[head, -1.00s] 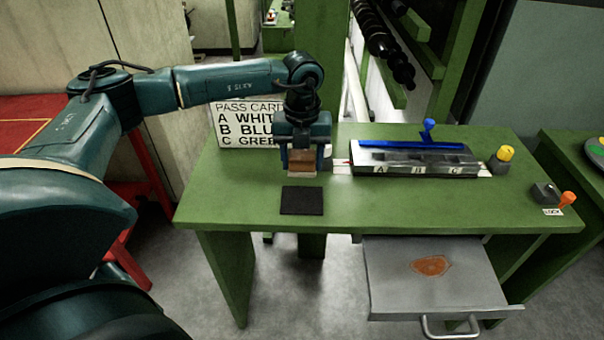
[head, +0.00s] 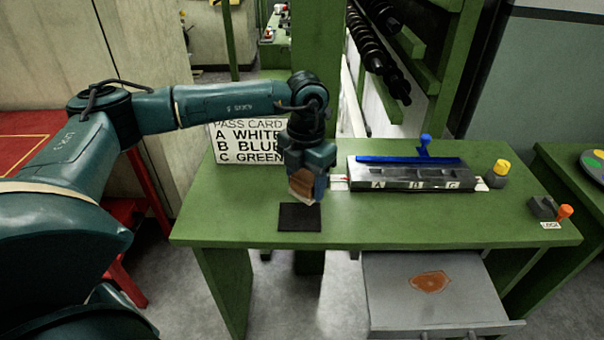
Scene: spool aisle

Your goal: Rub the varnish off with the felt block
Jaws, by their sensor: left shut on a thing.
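My left gripper (head: 307,188) is over the green table and shut on a felt block (head: 303,183), brown above with a pale lower edge. The block is tilted and appears just above the back edge of a black square pad (head: 299,218); I cannot tell whether they touch. An orange-brown varnish patch (head: 430,281) lies on the grey surface of an open drawer (head: 390,305) below the table front. My right gripper is not in view.
A pass card sign (head: 249,145) stands behind the arm. A grey tray marked A, B, C (head: 408,183) with a blue bar, a yellow-topped knob (head: 498,173) and an orange-handled switch (head: 563,214) are to the right. The green table (head: 400,226) is clear along its front.

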